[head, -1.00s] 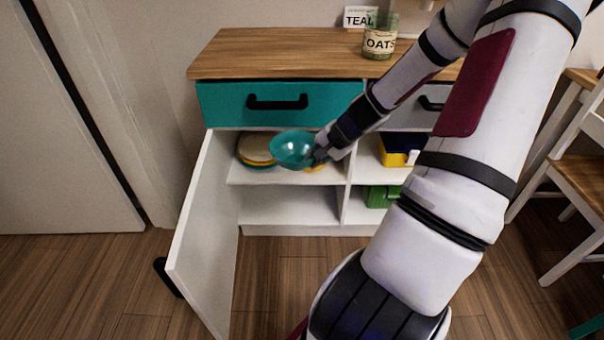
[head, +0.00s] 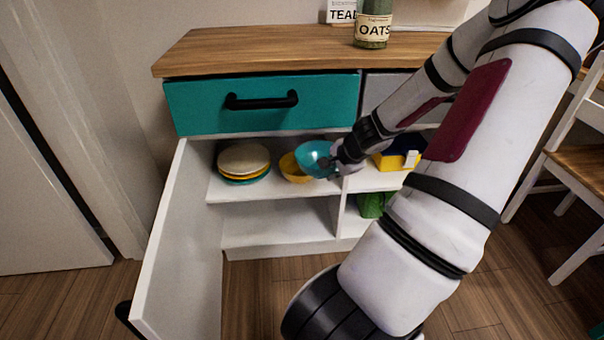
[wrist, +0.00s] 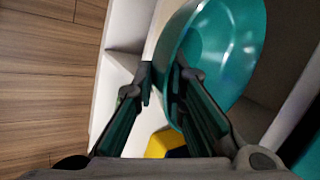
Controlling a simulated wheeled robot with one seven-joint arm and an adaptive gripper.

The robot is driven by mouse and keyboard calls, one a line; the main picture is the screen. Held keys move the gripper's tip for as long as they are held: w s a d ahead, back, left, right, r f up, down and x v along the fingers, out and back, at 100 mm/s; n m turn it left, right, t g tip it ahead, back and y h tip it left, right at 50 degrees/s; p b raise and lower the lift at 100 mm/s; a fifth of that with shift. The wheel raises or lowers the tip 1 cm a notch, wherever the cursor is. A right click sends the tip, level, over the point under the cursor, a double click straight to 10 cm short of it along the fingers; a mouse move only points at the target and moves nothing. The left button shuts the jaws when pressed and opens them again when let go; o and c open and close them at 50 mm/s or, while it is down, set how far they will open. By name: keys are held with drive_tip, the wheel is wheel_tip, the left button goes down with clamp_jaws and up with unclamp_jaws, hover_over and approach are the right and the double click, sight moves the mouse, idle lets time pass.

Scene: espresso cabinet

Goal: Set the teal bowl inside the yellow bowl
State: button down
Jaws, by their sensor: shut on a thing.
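The teal bowl (head: 314,157) is in my gripper (head: 338,163), tilted, in the open left part of the cabinet. In the wrist view the teal bowl (wrist: 222,55) fills the upper middle, its wall between the two fingers of my gripper (wrist: 163,85). The yellow bowl (head: 291,170) stands on the upper shelf, just left of and partly behind the teal bowl. The teal bowl hides its right side. I cannot tell whether the two bowls touch.
A stack of plates (head: 243,163) sits left on the same shelf. The cabinet door (head: 178,240) stands open at the left. A teal drawer (head: 262,104) is shut above. A blue and yellow box (head: 398,157) is at the right.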

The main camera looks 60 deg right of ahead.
sight(315, 165)
drive_tip(key=w+d+f, duration=0.1)
drive_tip(key=w, duration=0.2)
drive_tip(key=w+d+f, duration=0.2)
drive_tip(key=w+d+f+b, duration=0.1)
drive_tip(key=w+f, duration=0.1)
drive_tip(key=w, duration=0.1)
drive_tip(key=shift+w+d, duration=0.2)
drive_tip(key=shift+w, duration=0.15)
drive_tip(key=shift+w+d+f+b, duration=0.2)
drive_tip(key=shift+w+d+f, duration=0.1)
drive_tip(key=shift+w+f, duration=0.3)
drive_tip(key=shift+w+d+f+b, duration=0.2)
drive_tip(key=shift+w+d+f, duration=0.1)
drive_tip(key=shift+w+f, duration=0.25)
drive_tip(key=shift+f, duration=0.1)
drive_tip(key=c, duration=1.6)
unclamp_jaws()
drive_tip(key=shift+c, duration=0.2)
drive_tip(key=p+v, duration=0.3)
drive_tip(key=v, duration=0.9)
drive_tip(key=shift+a, duration=0.1)
drive_tip(key=shift+s, duration=0.1)
